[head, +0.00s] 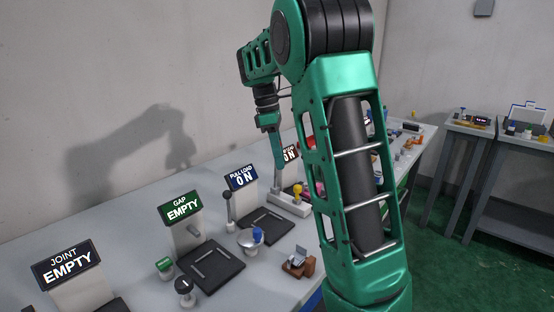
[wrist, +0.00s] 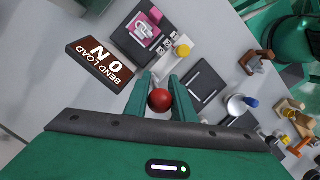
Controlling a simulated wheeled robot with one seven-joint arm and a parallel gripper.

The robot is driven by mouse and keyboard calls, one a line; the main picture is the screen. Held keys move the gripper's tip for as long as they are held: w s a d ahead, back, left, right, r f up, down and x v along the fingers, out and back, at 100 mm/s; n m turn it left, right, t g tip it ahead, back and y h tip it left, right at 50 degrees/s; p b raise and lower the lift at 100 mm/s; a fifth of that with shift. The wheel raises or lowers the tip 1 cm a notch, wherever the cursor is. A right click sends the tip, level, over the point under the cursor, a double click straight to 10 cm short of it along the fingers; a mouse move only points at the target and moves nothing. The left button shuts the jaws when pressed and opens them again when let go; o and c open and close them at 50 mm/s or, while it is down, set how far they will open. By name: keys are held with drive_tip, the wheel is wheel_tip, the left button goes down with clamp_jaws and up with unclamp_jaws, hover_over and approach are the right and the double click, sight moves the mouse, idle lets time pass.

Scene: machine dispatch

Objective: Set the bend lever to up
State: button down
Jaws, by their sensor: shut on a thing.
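The bend lever shows as a red ball knob (wrist: 159,99) in the wrist view. My gripper (wrist: 161,82) has a green finger on each side of the knob and is shut on it. The lever's shaft is hidden below the knob, so I cannot tell its tilt. The brown BEND LOAD sign (wrist: 101,65) beside it reads ON. In the head view my gripper (head: 277,150) reaches down by the partly hidden brown sign (head: 290,154); the knob's hold is not clear there.
A yellow knob (wrist: 183,50) and a dark tray (wrist: 208,92) lie close to my fingers. My arm hides part of the bench.

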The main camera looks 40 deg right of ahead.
drive_tip(key=shift+r, duration=0.15)
drive_tip(key=c, duration=1.5)
unclamp_jaws()
drive_tip(key=v, duration=1)
drive_tip(key=shift+w+r, duration=0.1)
drive_tip(key=shift+r, duration=0.2)
